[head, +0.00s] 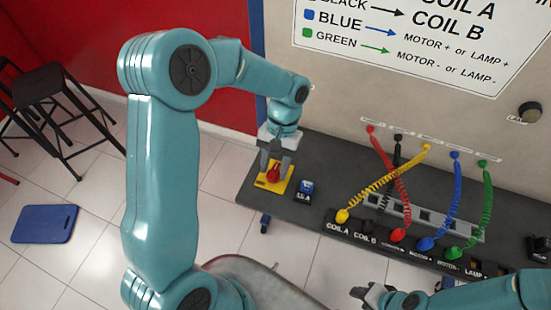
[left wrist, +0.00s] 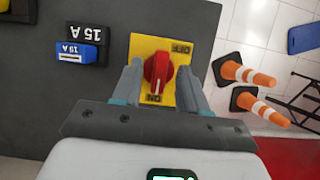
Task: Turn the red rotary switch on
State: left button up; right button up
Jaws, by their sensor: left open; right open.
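The red rotary switch (head: 273,175) sits on a yellow plate (head: 287,184) at the left end of the dark bench. In the left wrist view the red knob (left wrist: 158,69) stands between the fingers, its raised grip running nearly up-down. The grip's lower end lies by the upside-down "ON" label; "OFF" is at the plate's upper right. My left gripper (head: 275,165) is open over the switch, one finger on each side, with small gaps to the knob. My right gripper (head: 371,295) is open and empty in front of the bench.
A blue 15 A part (head: 306,188) stands right of the switch; it also shows in the left wrist view (left wrist: 76,53). Coiled coloured cables (head: 404,185) hang over the bench at right. Orange cones (left wrist: 262,108), stools (head: 50,95) and a blue mat (head: 45,223) are on the floor.

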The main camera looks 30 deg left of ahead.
pick_arm(q)
jog(key=v, duration=1.6)
jog(key=shift+r, duration=0.15)
jog(key=shift+w, duration=0.1)
